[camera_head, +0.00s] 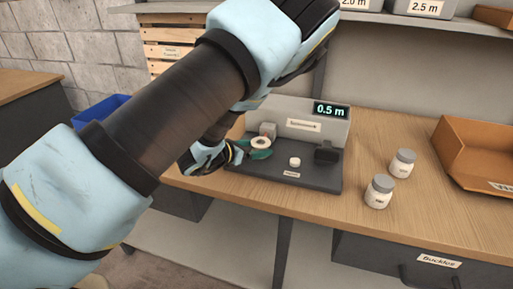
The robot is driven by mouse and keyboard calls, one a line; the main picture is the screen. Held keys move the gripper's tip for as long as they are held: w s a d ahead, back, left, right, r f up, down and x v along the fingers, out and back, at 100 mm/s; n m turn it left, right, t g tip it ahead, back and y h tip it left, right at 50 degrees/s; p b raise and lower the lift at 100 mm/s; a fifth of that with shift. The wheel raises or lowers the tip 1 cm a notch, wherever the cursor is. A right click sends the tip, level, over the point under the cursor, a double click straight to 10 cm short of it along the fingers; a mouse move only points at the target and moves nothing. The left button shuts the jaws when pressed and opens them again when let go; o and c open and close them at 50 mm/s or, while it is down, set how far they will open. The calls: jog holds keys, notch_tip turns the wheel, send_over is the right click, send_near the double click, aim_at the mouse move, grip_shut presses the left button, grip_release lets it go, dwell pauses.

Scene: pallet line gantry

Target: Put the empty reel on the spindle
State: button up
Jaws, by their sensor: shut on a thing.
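The reel (261,143), a pale ring with a dark centre and green parts beside and below it, is at the left end of the grey measuring machine (318,122). My gripper (237,154) comes in from the left, shut on the reel at its green edge. My arm and the small size hide the exact grip. The reel is over the left part of the machine's dark base; I cannot tell if it touches anything below. No spindle is clearly seen; a short white round piece (295,162) stands on the middle of the base.
The machine's display reads 0.5 m. A dark block (327,153) sits at the base's right. Two lidded white jars (379,192) and an orange-brown tray (472,160) stand on the wooden bench to the right. A shelf with grey bins runs above. A blue bin (98,110) is at left.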

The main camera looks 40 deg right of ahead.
jog(key=o, duration=1.4)
jog(key=b+v, duration=0.2)
jog(key=v, duration=0.9)
jog(key=shift+d, duration=0.1)
